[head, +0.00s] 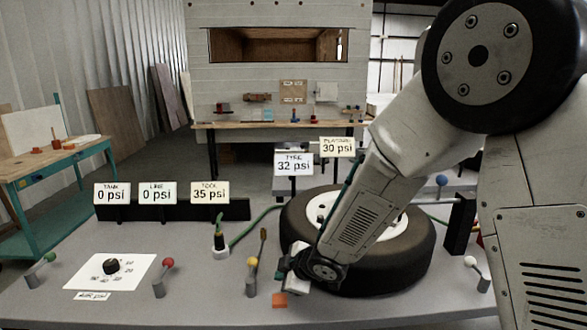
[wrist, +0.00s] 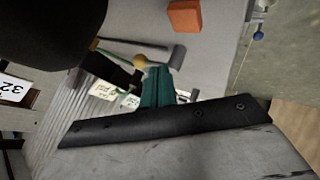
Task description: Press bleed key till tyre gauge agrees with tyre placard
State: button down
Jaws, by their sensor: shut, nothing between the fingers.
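The tyre gauge sign (head: 294,163) reads 32 psi. The placard sign (head: 338,147) reads 30 psi. The tyre (head: 410,262) lies flat on the grey bench. An orange block (head: 279,300) sits on the bench in front of it; it also shows in the wrist view (wrist: 184,17). I cannot tell whether this block is the bleed key. My gripper (head: 283,270), with teal fingers, is shut and empty, low by the tyre's front left edge and just behind the block. The fingers show in the wrist view (wrist: 158,78), apart from the block.
A yellow-knobbed lever (head: 251,272) stands just left of my gripper. Red-knobbed (head: 160,278) and green-knobbed (head: 40,271) levers flank a dial plate (head: 75,271). Tank (head: 112,193) and line (head: 157,193) signs read 0 psi; the tool sign (head: 209,192) reads 35 psi.

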dwell(0.7)
notch_tip(320, 180, up, 4)
jog(key=shift+f, duration=0.1)
dwell(0.3)
send_near(275, 294)
jog(key=shift+r+x, duration=0.25)
jog(key=shift+x, duration=2.1)
jog(key=shift+w+a, duration=0.1)
jog(key=shift+a, duration=0.1)
jog(key=shift+f, duration=0.4)
